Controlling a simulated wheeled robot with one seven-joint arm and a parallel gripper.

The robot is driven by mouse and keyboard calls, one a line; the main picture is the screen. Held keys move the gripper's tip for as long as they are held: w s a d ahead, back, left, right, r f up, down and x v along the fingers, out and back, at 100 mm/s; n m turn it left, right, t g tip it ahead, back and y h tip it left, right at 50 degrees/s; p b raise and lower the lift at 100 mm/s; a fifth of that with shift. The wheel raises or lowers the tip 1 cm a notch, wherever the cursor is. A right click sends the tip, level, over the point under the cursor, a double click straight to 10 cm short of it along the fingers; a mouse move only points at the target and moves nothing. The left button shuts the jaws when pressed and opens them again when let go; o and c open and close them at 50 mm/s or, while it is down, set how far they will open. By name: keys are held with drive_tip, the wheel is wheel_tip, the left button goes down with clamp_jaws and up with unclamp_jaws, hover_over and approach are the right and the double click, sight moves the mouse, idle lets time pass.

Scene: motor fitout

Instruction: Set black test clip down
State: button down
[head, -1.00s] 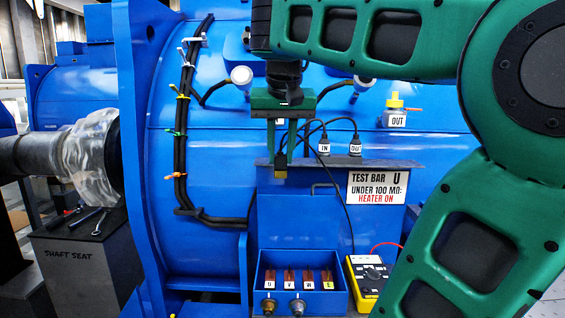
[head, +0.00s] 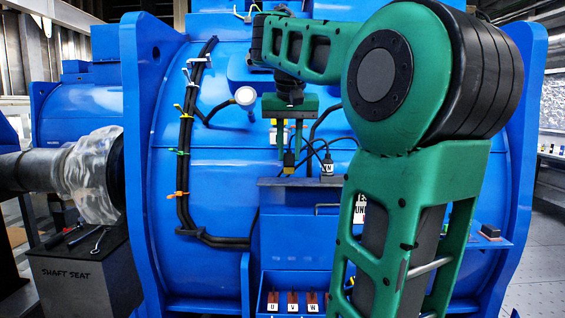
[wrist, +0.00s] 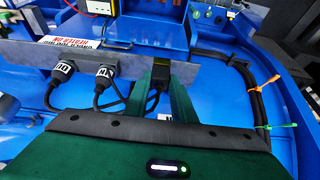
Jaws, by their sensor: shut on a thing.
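My gripper (head: 289,152) points down in front of the blue motor and is shut on the black test clip (head: 289,161), which has a yellow band. The clip appears just above the grey ledge (head: 270,182) of the test bar; whether it touches cannot be told. A thin black cable loops from it to the right. In the wrist view the clip (wrist: 160,71) sits at the green fingertips, over the ledge (wrist: 25,52), in line with two black labelled plugs (wrist: 104,73) (wrist: 62,70).
A blue box with labelled clips (head: 292,299) is below the ledge. Thick black cables (head: 185,150) with coloured ties run down the motor at left. The meter (wrist: 100,8) shows partly in the wrist view. My arm covers the right part of the test bar.

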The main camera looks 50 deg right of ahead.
drive_tip(key=shift+w+d+f, duration=0.9)
drive_tip(key=shift+d, duration=0.2)
drive_tip(key=shift+w+d+f, duration=0.85)
drive_tip(key=shift+w+d, duration=0.05)
drive_tip(key=shift+d, duration=0.15)
drive_tip(key=shift+f, duration=0.1)
drive_tip(key=c, duration=1.5)
unclamp_jaws()
